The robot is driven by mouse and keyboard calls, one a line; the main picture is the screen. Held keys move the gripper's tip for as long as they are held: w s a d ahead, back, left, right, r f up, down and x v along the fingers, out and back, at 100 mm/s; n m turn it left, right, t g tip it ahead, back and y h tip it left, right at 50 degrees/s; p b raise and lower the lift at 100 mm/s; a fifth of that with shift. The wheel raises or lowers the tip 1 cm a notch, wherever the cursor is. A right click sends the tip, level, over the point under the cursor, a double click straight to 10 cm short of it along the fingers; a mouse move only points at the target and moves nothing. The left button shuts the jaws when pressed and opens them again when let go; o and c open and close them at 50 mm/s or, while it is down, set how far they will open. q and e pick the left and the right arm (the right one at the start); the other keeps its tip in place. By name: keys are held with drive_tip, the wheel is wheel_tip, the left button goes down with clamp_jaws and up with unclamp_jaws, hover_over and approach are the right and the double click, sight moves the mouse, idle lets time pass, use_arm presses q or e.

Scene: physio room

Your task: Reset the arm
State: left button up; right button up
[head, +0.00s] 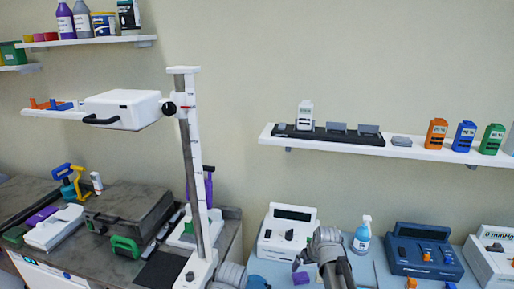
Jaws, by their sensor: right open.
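A stand with a white upright column (195,165) marked with a scale rises from the left counter. A white box-shaped head (122,109) with a black handle (101,120) sticks out from it to the left, near the top. A black knob (169,108) sits where the head meets the column, and a red mark (187,107) shows beside it. My right gripper (320,243) is open, low in front of a white device (287,232), right of and well apart from the stand. My left gripper is not in view.
A dark case (130,212) and a white device (54,228) crowd the left counter. A spray bottle (362,236), a dark blue device (424,250) and another white device (491,257) stand right. A wall shelf (440,153) holds chargers and batteries. The wall between column and shelf is clear.

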sight(301, 277)
drive_tip(key=b+x, duration=0.9)
drive_tip(key=x, duration=0.1)
drive_tip(key=shift+f, duration=0.4)
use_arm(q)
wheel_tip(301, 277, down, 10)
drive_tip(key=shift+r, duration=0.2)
use_arm(e)
drive_tip(key=shift+r, duration=0.2)
